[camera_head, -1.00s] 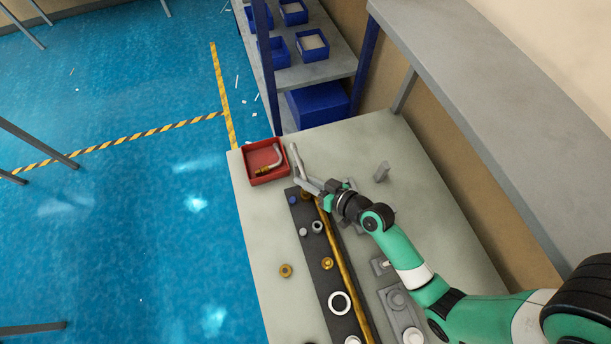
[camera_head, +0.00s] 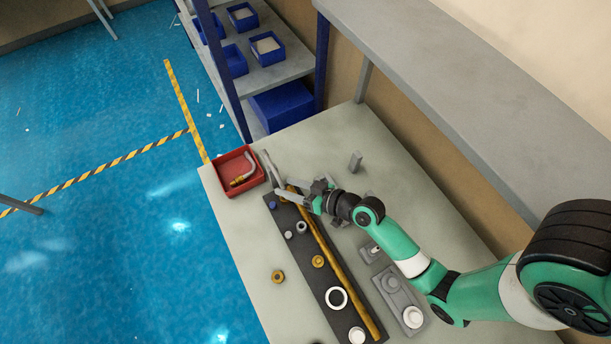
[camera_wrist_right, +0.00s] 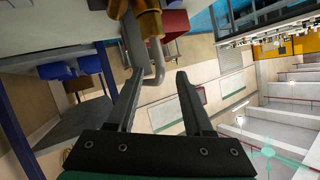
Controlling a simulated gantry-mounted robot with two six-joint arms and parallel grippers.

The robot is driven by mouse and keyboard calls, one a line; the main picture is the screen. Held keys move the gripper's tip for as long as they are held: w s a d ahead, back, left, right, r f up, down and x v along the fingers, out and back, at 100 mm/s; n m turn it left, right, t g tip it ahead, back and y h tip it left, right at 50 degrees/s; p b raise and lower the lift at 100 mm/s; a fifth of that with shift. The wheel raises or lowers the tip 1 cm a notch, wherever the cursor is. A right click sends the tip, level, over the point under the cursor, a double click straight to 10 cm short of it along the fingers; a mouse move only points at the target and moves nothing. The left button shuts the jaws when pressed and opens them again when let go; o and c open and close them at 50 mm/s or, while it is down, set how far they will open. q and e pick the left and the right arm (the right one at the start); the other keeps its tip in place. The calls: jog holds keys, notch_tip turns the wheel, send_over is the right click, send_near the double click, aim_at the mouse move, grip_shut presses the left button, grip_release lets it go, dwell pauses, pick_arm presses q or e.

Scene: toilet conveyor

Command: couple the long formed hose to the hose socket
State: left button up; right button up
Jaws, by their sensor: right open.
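The long formed hose, a grey tube (camera_head: 267,160), stands out past the far end of the dark fixture strip. In the right wrist view the hose (camera_wrist_right: 134,45) bends at its free end, and its other end meets a brass fitting (camera_wrist_right: 148,20), probably the hose socket. How deep it sits there is hidden. My right gripper (camera_head: 290,190) is at the strip's far end, beside the hose. In the wrist view its fingers (camera_wrist_right: 158,88) are spread, with the hose between and beyond them, nearer the left finger. My left gripper is out of view.
A red tray (camera_head: 208,178) left of the strip holds another curved hose with a brass end (camera_head: 240,180). The dark strip (camera_head: 318,283) carries a long brass pipe (camera_head: 335,258), rings and caps. Grey blocks stand right of it.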

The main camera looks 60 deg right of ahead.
jog(key=v, duration=0.8)
jog(key=shift+s+r, duration=0.2)
jog(key=shift+s, duration=0.15)
